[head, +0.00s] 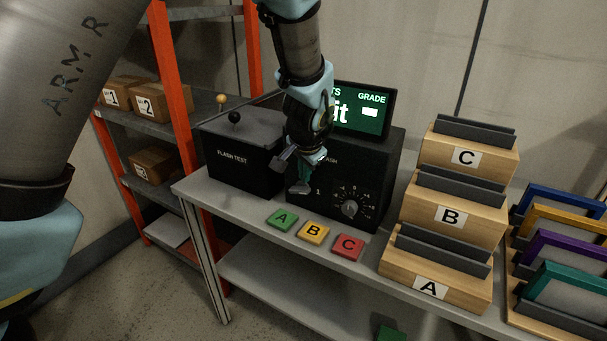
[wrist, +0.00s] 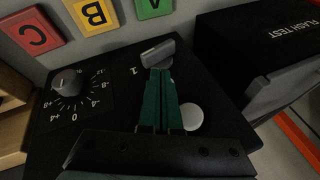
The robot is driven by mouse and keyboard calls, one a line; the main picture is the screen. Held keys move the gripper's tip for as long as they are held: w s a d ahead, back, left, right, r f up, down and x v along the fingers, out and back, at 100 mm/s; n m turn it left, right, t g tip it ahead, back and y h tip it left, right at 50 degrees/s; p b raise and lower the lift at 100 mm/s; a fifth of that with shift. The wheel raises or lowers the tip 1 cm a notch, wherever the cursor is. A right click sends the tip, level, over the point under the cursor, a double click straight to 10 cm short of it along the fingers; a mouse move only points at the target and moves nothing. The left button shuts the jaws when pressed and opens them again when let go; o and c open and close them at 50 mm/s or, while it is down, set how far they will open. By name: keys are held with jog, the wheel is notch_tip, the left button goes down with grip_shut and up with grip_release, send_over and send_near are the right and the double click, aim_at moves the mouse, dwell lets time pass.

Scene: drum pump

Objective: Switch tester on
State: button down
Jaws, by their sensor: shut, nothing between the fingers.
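The tester is a black box (head: 372,165) on the bench, with a lit green screen (head: 362,112) showing partly hidden text. A grey rotary switch (head: 299,188) is on its front, beside a white "1" mark; it also shows in the wrist view (wrist: 158,53). My gripper (head: 306,180) is shut and empty, its green fingers pointing at the switch. In the wrist view the fingertips (wrist: 160,70) are right at the switch; I cannot tell whether they touch it. My wrist hides part of the tester and screen.
A numbered dial (head: 350,208) and a white round button (wrist: 191,117) are also on the tester. The flash test box (head: 240,158) stands left. Cards A (head: 282,219), B (head: 313,232) and C (head: 348,246) lie in front. Wooden stepped holders (head: 470,195) stand right.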

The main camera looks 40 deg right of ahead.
jog(key=shift+r, duration=0.1)
jog(key=b+v, duration=0.2)
jog(key=v, duration=0.8)
jog(key=shift+r, duration=0.3)
jog(key=shift+s, duration=0.15)
